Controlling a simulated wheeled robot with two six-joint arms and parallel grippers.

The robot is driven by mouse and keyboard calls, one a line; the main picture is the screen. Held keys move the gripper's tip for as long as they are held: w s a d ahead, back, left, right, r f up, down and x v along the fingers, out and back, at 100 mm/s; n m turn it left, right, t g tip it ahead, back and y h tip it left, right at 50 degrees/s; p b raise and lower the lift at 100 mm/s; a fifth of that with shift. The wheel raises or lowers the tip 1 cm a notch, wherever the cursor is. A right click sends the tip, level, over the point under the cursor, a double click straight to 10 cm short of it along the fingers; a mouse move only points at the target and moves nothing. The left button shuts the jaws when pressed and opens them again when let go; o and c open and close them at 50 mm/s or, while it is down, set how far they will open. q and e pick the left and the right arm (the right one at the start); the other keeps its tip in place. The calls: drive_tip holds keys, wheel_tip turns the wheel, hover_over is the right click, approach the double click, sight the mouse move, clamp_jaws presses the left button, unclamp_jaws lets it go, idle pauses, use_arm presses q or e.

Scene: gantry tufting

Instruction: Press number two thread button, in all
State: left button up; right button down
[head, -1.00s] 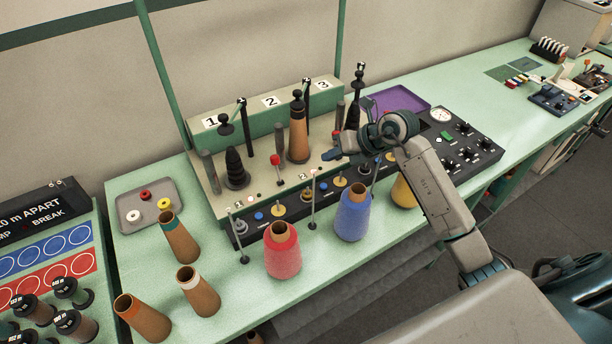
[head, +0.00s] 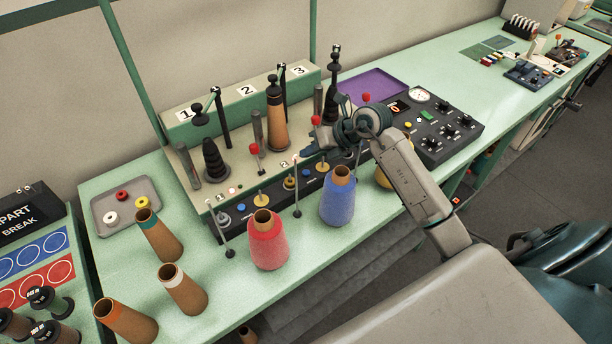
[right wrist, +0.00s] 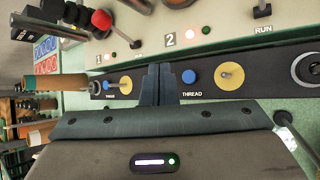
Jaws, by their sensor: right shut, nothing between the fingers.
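The number two thread button is a blue round button (right wrist: 190,76) on the dark front strip, below the panel's "2" and beside the word THREAD in the right wrist view. It also shows in the head view (head: 305,172). A yellow knob (right wrist: 229,75) sits to its right. My right gripper (right wrist: 158,84) is shut and empty, its tips just left of the blue button in the wrist view; I cannot tell any height gap. In the head view the right gripper (head: 308,152) hangs over the panel near that button. My left gripper does not show.
A red cone (head: 267,243) and a blue cone (head: 338,200) stand in front of the strip, with thin posts nearby. Cones, spindles and red-topped levers rise from the panel (head: 205,190). A purple tray (head: 372,86) lies behind my arm.

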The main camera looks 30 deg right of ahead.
drive_tip(key=b, duration=0.3)
hover_over(310, 176)
wheel_tip(310, 176, down, 4)
drive_tip(key=shift+f, duration=0.25)
drive_tip(key=shift+p, duration=0.3)
idle(1.3)
drive_tip(key=shift+f+b, duration=0.35)
drive_tip(key=shift+b, duration=0.05)
drive_tip(key=shift+f+b, duration=0.35)
drive_tip(key=shift+f, duration=0.15)
idle(0.4)
drive_tip(key=shift+r, duration=0.1)
drive_tip(key=shift+r+p, duration=0.55)
drive_tip(key=shift+r, duration=0.25)
